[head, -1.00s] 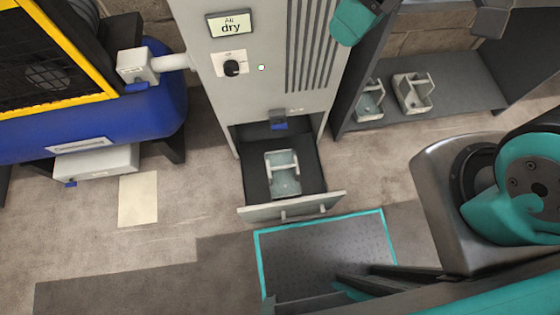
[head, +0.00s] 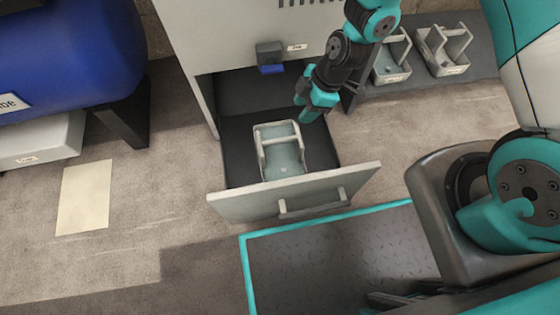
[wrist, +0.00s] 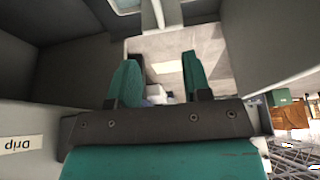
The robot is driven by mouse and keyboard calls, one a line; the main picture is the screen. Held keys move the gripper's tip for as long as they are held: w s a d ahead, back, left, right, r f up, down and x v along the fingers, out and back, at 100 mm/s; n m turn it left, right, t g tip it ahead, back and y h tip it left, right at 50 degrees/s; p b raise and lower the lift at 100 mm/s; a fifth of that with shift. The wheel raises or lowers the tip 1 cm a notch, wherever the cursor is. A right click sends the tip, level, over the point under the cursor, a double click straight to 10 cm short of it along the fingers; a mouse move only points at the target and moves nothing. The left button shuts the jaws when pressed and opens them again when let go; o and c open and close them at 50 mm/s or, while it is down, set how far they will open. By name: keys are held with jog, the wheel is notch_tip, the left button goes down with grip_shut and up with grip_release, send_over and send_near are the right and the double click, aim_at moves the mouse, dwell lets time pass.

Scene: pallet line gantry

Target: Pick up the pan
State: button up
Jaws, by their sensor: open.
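A pale grey pan (head: 288,158) with low walls and a raised cross bar lies in the open drawer (head: 236,208) of the grey cabinet in the head view. My gripper (head: 306,108) is open and empty, above and just to the right of the pan's back end, apart from it. In the wrist view the two teal fingers of my gripper (wrist: 157,78) stand apart. A small white shape shows between them, too partly hidden to identify.
Two similar pale trays, one (head: 393,62) beside another (head: 443,52), sit on the dark shelf at the right. A blue tank (head: 70,55) stands left.

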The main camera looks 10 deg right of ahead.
aim_at(280, 139)
jog(key=b+x, duration=0.2)
jog(key=x, duration=0.2)
jog(key=b+x, duration=0.2)
jog(key=x, duration=0.2)
jog(key=b+x, duration=0.2)
jog(key=x, duration=0.2)
jog(key=shift+s+d+f, duration=0.1)
jog(key=shift+d+f, duration=0.1)
jog(key=shift+d, duration=0.15)
jog(key=b+x, duration=0.1)
jog(key=x, duration=0.1)
jog(key=b+x, duration=0.3)
jog(key=x, duration=0.1)
jog(key=shift+w+a+f+b, duration=0.1)
jog(key=shift+w+a+b, duration=0.2)
jog(key=shift+w+b, duration=0.1)
jog(key=shift+f, duration=0.15)
grip_shut()
